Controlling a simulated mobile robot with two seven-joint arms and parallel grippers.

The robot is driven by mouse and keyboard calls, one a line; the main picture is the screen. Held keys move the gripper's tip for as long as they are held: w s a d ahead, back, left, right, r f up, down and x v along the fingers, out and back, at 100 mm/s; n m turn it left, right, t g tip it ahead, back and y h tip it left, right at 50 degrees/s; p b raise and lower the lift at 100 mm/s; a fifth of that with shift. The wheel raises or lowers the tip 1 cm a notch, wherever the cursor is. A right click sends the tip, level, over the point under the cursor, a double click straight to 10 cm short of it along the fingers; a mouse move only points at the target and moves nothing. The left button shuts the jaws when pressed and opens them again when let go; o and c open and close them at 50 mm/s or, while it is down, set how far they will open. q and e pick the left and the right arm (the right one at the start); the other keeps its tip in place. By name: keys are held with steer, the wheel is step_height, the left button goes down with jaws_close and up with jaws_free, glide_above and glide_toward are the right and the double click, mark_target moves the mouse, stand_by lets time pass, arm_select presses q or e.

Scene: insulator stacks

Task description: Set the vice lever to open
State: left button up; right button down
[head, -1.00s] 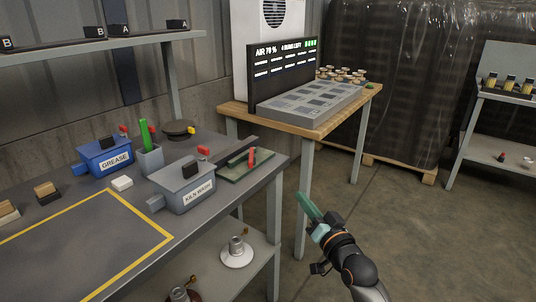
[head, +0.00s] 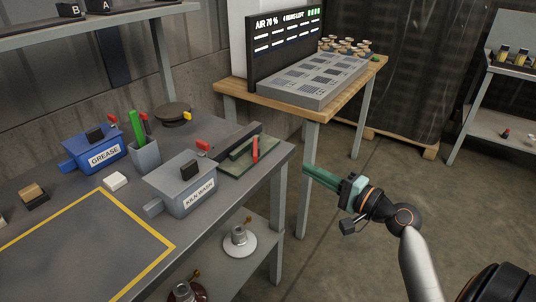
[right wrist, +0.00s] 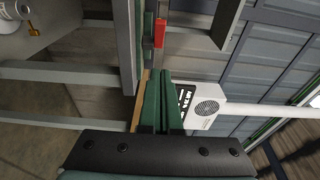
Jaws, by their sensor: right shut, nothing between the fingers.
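The vice (head: 236,164) sits at the right end of the grey workbench, with a green base and a dark bar along its back. Its red lever (head: 255,148) stands roughly upright near the bench's right edge. The lever also shows in the right wrist view (right wrist: 159,32), beyond my fingertips. My right gripper (head: 308,172) has green fingers that are shut and empty. It is to the right of the bench edge, pointing left towards the vice, apart from the lever. My left gripper is not in view.
A grey KILN WASH box (head: 180,186) stands left of the vice, with a blue GREASE box (head: 95,152) further back. A wooden table (head: 322,112) with a panel and display stands behind. Open floor lies right of the bench.

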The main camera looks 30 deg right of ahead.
mark_target(255, 153)
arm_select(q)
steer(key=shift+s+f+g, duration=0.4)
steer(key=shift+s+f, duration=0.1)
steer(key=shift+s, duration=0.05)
arm_select(e)
steer(key=a+x, duration=0.2)
steer(key=x, duration=0.9)
steer(key=shift+s+a, duration=0.3)
steer(key=shift+a, duration=0.05)
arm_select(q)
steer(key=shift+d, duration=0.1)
